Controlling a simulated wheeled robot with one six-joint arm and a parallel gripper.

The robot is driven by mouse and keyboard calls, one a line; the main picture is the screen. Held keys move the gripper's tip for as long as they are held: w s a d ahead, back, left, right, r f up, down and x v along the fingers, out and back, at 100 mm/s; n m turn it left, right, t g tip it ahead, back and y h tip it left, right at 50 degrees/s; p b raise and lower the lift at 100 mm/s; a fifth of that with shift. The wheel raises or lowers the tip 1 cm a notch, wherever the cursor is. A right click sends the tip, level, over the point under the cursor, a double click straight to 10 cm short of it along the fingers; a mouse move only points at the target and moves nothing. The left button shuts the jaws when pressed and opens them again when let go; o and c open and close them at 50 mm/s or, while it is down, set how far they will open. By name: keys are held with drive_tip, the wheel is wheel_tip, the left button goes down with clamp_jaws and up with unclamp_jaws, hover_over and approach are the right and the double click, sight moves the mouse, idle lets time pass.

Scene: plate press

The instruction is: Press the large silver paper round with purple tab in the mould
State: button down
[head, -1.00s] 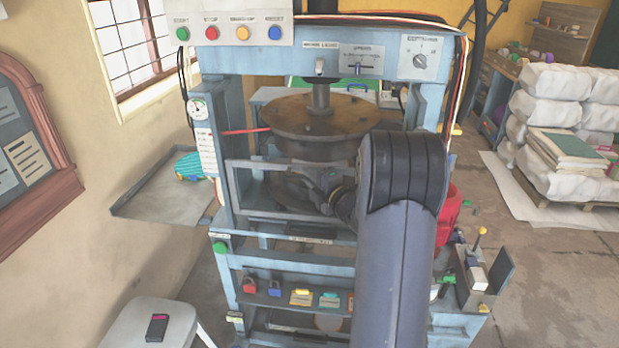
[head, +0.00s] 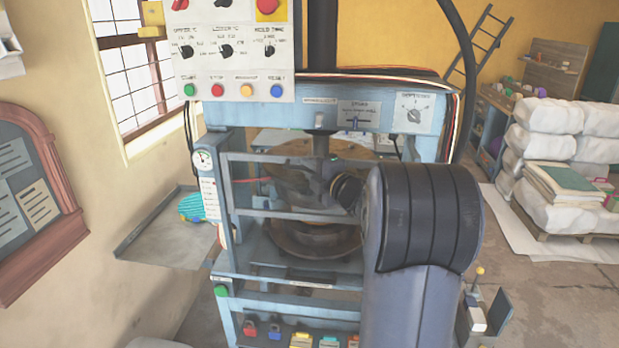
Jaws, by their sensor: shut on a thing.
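The press (head: 240,137) has a pale blue frame. Its round upper mould plate (head: 295,150) shows behind a guard frame (head: 290,214), with the round lower mould (head: 310,243) below the guard. My gripper (head: 312,182) is at the guard and shut on it, apparently by a front bar. My dark wrist hides the right part of the guard, and the fingertips are hard to make out. The large silver paper round with purple tab does not show in this view; the inside of the lower mould is partly hidden.
A control panel (head: 235,45) with knobs and coloured buttons hangs above the press. A side tray (head: 160,240) at left holds a blue-green striped thing (head: 192,207). Locks (head: 274,330) sit on a low ledge.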

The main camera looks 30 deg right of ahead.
drive_tip(key=shift+r, duration=0.25)
drive_tip(key=c, duration=1.5)
unclamp_jaws()
drive_tip(key=s+b, duration=0.1)
drive_tip(key=s, duration=0.2)
drive_tip(key=s+d+b, duration=0.1)
drive_tip(key=s, duration=0.3)
drive_tip(key=s+d, duration=0.1)
drive_tip(key=s, duration=0.2)
drive_tip(key=shift+s+b, duration=0.3)
drive_tip(key=shift+b, duration=0.1)
drive_tip(key=shift+w, duration=0.1)
